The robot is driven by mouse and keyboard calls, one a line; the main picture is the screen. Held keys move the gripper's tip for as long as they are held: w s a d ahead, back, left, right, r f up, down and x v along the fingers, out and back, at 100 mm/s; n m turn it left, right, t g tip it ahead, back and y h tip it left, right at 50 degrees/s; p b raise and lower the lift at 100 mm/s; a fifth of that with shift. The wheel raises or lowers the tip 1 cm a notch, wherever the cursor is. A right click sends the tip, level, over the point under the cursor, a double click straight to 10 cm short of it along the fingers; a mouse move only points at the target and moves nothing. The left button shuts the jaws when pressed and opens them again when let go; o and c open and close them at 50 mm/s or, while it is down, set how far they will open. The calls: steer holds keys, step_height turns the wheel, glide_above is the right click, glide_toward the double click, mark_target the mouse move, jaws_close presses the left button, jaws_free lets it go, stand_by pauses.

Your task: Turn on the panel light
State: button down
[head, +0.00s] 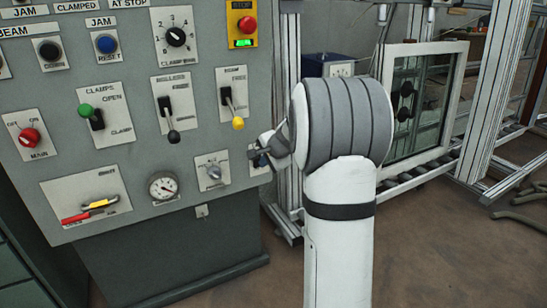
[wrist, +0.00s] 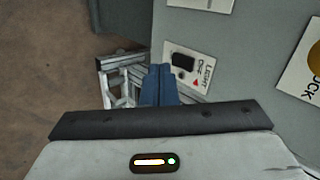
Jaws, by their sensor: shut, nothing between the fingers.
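The panel light switch is a small black rocker (wrist: 183,61) on a white plate marked LIGHT (wrist: 207,70), seen in the wrist view. In the head view the plate's place at the panel's lower right edge is mostly hidden by my gripper (head: 260,158). In the wrist view my gripper (wrist: 159,70) shows as two blue fingers pressed together, with nothing between them. The fingertips show just beside the rocker, by the plate's edge. I cannot tell whether they touch the plate.
The grey control panel (head: 136,150) holds a knob plate (head: 212,172), a pressure gauge (head: 163,186), a yellow-handled lever (head: 232,108) and several other controls. A metal frame (head: 289,60) stands right of the panel.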

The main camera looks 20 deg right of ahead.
steer(key=s+a+r+n+g+y, duration=0.1)
steer(key=s+a+n+g, duration=0.1)
steer(key=s+a+n, duration=0.55)
steer(key=s+a+f+n+g+h, duration=0.1)
steer(key=s+a+n, duration=0.3)
steer(key=s, duration=0.9)
steer(key=s+a+f+n+g+h, duration=0.1)
steer(key=s+a+n+g, duration=0.3)
steer(key=s, duration=1)
steer(key=shift+s+a+f, duration=0.25)
steer(key=shift+a+f, duration=0.35)
steer(key=shift+f, duration=0.1)
steer(key=shift+d, duration=0.1)
